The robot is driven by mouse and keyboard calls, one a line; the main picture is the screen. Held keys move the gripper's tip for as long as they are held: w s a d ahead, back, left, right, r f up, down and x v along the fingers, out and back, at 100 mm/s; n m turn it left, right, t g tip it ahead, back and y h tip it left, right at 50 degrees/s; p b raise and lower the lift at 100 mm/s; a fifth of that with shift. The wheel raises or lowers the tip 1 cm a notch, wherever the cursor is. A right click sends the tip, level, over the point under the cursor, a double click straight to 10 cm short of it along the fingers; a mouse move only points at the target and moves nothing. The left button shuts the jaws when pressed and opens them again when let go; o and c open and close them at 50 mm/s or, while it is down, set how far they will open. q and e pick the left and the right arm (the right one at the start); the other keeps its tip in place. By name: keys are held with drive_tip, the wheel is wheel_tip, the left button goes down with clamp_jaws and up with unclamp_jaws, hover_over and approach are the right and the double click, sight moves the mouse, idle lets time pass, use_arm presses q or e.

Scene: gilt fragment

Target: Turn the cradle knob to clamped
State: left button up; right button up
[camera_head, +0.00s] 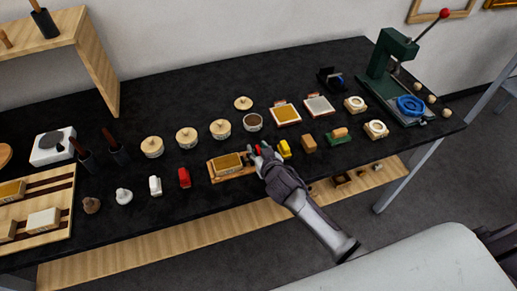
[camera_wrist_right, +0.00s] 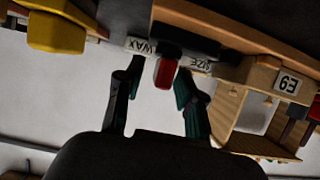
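The wooden cradle (camera_head: 233,176) lies near the front edge of the black table, with a golden-brown fragment (camera_head: 229,162) on it. Its red knob (camera_head: 258,147) shows at the cradle's right end, partly hidden by my right gripper (camera_head: 262,151). In the right wrist view, the red knob (camera_wrist_right: 165,73) points toward the camera from a dark block, between small printed labels. The right gripper's fingers (camera_wrist_right: 158,88) stand apart on either side of it. The right finger looks close to the knob; I cannot tell whether it touches. My left gripper is in neither view.
Several lidded round pots line up behind. A green press (camera_head: 391,55) stands at the right end.

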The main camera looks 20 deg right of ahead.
clamp_jaws()
